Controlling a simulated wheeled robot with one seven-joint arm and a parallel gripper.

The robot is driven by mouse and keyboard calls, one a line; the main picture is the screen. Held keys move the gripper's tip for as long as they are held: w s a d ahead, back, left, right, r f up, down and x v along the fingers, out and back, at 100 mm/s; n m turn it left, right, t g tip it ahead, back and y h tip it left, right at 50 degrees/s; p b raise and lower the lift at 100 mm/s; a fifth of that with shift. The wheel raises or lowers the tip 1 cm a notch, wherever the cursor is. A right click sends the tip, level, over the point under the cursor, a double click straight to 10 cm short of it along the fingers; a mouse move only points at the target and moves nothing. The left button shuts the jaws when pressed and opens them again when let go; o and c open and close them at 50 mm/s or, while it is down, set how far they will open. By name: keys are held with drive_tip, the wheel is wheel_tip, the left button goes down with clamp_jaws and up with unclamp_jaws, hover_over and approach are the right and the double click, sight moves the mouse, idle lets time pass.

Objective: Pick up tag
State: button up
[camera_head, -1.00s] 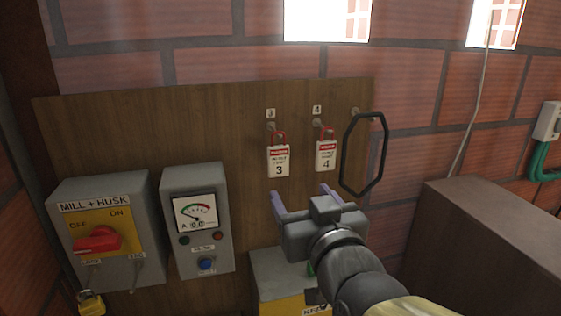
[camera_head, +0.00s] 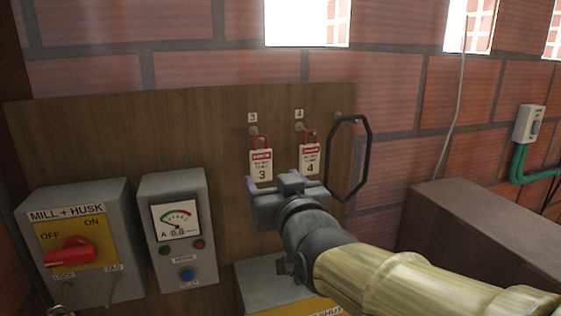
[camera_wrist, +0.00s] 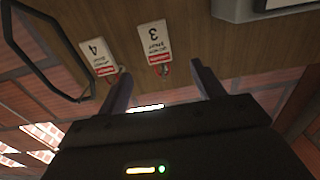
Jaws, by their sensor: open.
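Tag 3 (camera_head: 261,166) is a white and red tag hanging by a red loop from a peg on the wooden board. Tag 4 (camera_head: 310,158) hangs the same way to its right. My gripper (camera_head: 288,184) is open and empty, just below the two tags in the head view, and partly covers the space under them. In the wrist view, which is upside down, tag 3 (camera_wrist: 154,40) and tag 4 (camera_wrist: 98,57) both lie beyond the open fingers (camera_wrist: 158,80). Tag 3 appears between the finger directions, and tag 4 near the left finger. Neither is touched, as far as I can tell.
A black loop (camera_head: 367,160) hangs right of tag 4. The MILL + HUSK switch box (camera_head: 110,250) and a meter box (camera_head: 203,258) are on the board (camera_head: 80,140) at left. A grey box (camera_head: 262,282) sits below my gripper. A brown cabinet (camera_head: 440,225) stands at right.

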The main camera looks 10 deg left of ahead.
sight(262, 162)
drive_tip(key=p+x, duration=0.2)
drive_tip(key=x, duration=0.3)
drive_tip(key=shift+w+a, duration=0.15)
drive_tip(key=shift+w, duration=0.15)
drive_tip(key=shift+w+a+r+p, duration=0.15)
drive_tip(key=shift+w+a+p, duration=0.05)
drive_tip(key=shift+w+p, duration=0.35)
drive_tip(key=p+x, duration=0.2)
drive_tip(key=x, duration=0.1)
drive_tip(key=shift+d, duration=0.1)
drive_tip(key=shift+w+a, duration=0.25)
drive_tip(key=shift+w, duration=0.25)
drive_tip(key=c, duration=1.1)
